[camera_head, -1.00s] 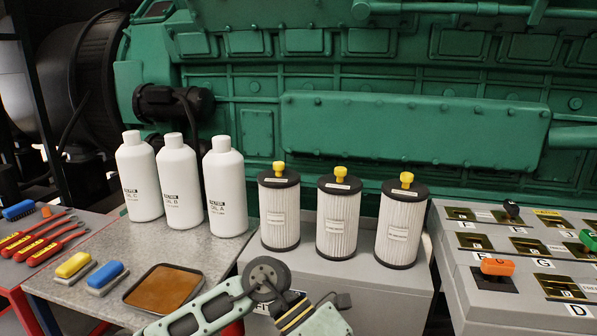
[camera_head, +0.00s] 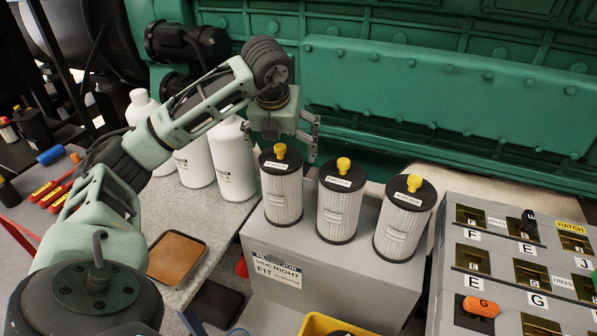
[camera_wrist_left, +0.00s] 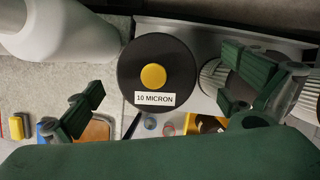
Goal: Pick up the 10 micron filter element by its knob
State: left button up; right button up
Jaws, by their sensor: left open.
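Three white pleated filter elements with black caps and yellow knobs stand upright in a row on a grey box. The leftmost is the 10 micron filter element (camera_head: 283,196); its "10 MICRON" label reads clearly in the left wrist view (camera_wrist_left: 130,88). Its yellow knob (camera_head: 280,151) also shows in the left wrist view (camera_wrist_left: 153,76). My left gripper (camera_head: 287,138) is open and empty above and just behind this filter. In the left wrist view the knob lies between the spread fingers, apart from both. My right gripper is out of view.
The middle filter (camera_head: 341,204) and right filter (camera_head: 405,222) stand close by on the grey box (camera_head: 350,262). White oil bottles (camera_head: 233,165) stand left of the filters. The green engine (camera_head: 440,95) rises behind. A lettered panel (camera_head: 455,245) is at right, an orange-brown tray (camera_head: 175,258) at left.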

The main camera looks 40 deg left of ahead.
aim_at(280, 160)
pick_arm(q)
jog(key=shift+s+a+f, duration=0.1)
jog(key=shift+a, duration=0.1)
jog(key=shift+s+a+f+p, duration=0.15)
jog(key=shift+s+f+p, duration=0.4)
jog(key=shift+f, duration=0.45)
jog(key=x, duration=0.2)
jog(key=p+x, duration=0.1)
jog(key=x, duration=0.1)
jog(key=shift+w+d+f, duration=0.1)
jog(key=shift+d+f, duration=0.05)
jog(key=shift+d, duration=0.15)
jog(key=shift+a+f, duration=0.1)
jog(key=shift+f, duration=0.2)
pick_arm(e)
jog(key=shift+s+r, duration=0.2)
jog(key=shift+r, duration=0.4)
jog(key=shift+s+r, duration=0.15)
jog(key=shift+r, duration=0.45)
pick_arm(q)
jog(key=c, duration=1.9)
jog(key=shift+r, duration=0.1)
jog(key=shift+c, duration=0.4)
